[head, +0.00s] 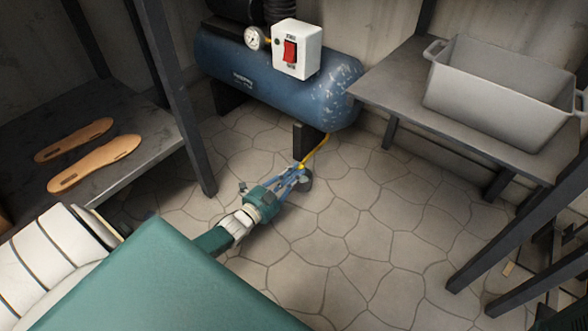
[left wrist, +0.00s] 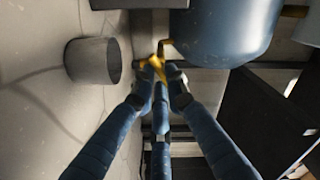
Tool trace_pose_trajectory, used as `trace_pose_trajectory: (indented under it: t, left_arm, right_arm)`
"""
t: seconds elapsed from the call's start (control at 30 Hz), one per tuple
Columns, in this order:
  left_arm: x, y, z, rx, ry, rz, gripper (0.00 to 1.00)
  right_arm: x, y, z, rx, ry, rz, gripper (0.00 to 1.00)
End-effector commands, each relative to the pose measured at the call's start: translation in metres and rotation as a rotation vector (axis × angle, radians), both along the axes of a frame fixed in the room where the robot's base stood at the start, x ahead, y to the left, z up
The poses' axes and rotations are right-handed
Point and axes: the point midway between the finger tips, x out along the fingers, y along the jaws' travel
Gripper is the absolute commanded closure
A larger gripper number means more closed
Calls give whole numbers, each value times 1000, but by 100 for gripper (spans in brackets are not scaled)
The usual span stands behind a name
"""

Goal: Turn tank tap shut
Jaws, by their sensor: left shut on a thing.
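The blue tank (head: 270,75) of a compressor stands at the back, and its underside also shows in the left wrist view (left wrist: 225,30). A yellow pipe (head: 318,147) comes down from its lower right end to the yellow tap (left wrist: 153,66), low near the floor. My right gripper is not in view.
A grey cylindrical cup (left wrist: 92,60) stands beside the tap. A white box with a red switch (head: 291,51) and a gauge (head: 254,38) sit on the tank. A grey bin (head: 500,90) stands on the right bench; sandal soles (head: 95,162) lie on the left shelf. Stone floor (head: 360,240) is free in front.

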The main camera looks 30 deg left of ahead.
Motion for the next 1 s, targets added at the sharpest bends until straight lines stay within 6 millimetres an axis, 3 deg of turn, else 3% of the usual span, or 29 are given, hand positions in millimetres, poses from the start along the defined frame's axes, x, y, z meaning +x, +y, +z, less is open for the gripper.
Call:
trace_pose_trajectory:
  t: [0.5, 1.0]
  left_arm:
    - [0, -1, -4, 412, -32, -3, 100]
    - [-1, 0, -5, 548, -42, -3, 100]
  right_arm:
    - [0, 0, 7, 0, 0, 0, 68]
    - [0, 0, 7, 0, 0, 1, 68]
